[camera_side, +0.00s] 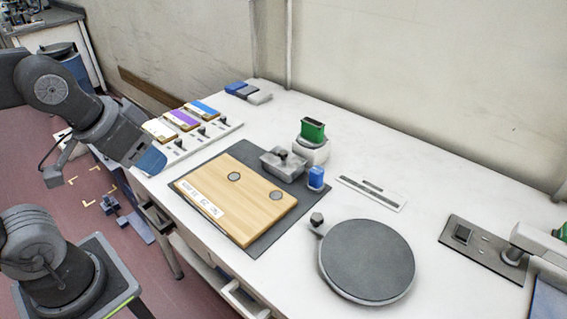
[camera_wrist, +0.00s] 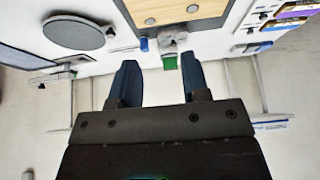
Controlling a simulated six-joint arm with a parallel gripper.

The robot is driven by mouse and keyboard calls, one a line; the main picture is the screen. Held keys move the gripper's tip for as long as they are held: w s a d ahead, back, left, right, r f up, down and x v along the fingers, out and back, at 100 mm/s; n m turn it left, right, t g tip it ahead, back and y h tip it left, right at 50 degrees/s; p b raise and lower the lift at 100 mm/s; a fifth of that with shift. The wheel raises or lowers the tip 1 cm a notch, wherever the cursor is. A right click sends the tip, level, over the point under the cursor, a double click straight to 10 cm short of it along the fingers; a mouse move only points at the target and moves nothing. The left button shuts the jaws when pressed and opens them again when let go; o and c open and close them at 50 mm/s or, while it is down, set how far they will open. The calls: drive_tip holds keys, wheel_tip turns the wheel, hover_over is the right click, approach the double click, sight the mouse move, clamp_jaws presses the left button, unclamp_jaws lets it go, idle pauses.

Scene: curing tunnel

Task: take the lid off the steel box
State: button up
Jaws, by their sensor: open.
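The steel box (camera_side: 281,166) is a small grey metal box on the dark mat's far edge, behind a wooden board. Its grey lid (camera_side: 283,155) is on top and has a dark knob. In the wrist view the steel box (camera_wrist: 174,41) is small and blurred, beyond my fingertips. My gripper (camera_side: 152,161) is open and empty at the left end of the bench, well apart from the box. In the wrist view its two dark blue fingers (camera_wrist: 159,64) are spread. The box's inside is hidden.
The wooden board (camera_side: 240,200) lies on the dark mat (camera_side: 258,245). A blue item (camera_side: 316,178) and a green-topped white block (camera_side: 312,140) stand close to the box. A round grey plate (camera_side: 367,258) is at front right. Coloured blocks (camera_side: 184,121) line the left.

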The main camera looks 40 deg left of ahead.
idle(0.4)
drive_tip(key=shift+o, duration=1.4)
drive_tip(key=shift+r, duration=0.1)
